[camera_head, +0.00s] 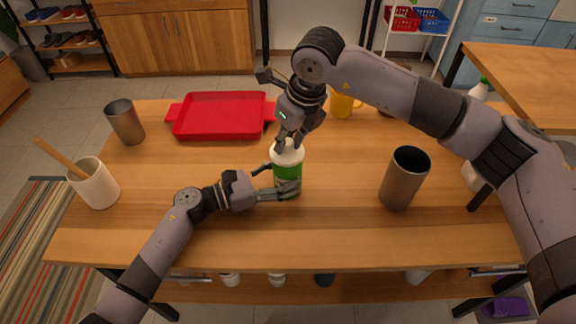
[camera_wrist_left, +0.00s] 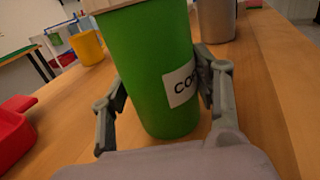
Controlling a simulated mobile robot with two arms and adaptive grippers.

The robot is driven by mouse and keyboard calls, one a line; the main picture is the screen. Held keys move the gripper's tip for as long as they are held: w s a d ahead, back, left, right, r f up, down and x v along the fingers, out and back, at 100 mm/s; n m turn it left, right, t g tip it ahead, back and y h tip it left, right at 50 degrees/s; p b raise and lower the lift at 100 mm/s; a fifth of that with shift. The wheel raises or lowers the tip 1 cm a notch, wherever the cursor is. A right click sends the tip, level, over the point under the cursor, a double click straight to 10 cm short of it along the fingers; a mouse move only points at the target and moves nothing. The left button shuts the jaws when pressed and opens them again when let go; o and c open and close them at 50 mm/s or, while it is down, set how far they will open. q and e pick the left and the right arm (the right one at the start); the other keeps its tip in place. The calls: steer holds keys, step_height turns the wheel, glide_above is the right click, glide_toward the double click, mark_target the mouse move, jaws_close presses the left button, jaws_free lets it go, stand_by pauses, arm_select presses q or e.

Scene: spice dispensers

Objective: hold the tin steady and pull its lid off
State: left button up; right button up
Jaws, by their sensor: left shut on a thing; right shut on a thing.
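A green tin (camera_head: 288,165) with a white lid (camera_head: 287,152) stands upright on the wooden table, near its middle. In the left wrist view the green tin (camera_wrist_left: 150,60) fills the centre, with part of a label showing and the pale lid (camera_wrist_left: 108,4) cut off at the top edge. My left gripper (camera_head: 281,190) comes in from the left and is shut around the tin's lower body; its fingers (camera_wrist_left: 163,105) lie on both sides of it. My right gripper (camera_head: 288,143) points down from above and is shut on the lid, partly hiding it.
A red tray (camera_head: 220,133) lies behind to the left. A metal cup (camera_head: 125,122) stands at the left back, and a white pot (camera_head: 95,186) with a wooden handle at the left. A tall metal cup (camera_head: 402,182) stands right of the tin. A yellow mug (camera_head: 343,105) is behind.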

mark_target(288, 140)
arm_select(q)
steer(key=shift+d, duration=0.15)
arm_select(e)
steer(key=shift+r, duration=0.8)
jaws_close()
arm_select(q)
steer(key=shift+f, duration=0.1)
arm_select(e)
steer(key=shift+r, duration=3)
arm_select(q)
steer(key=o, duration=1.1)
steer(key=shift+w, duration=0.1)
arm_select(e)
steer(key=shift+w, duration=0.1)
arm_select(q)
steer(key=v, duration=1.2)
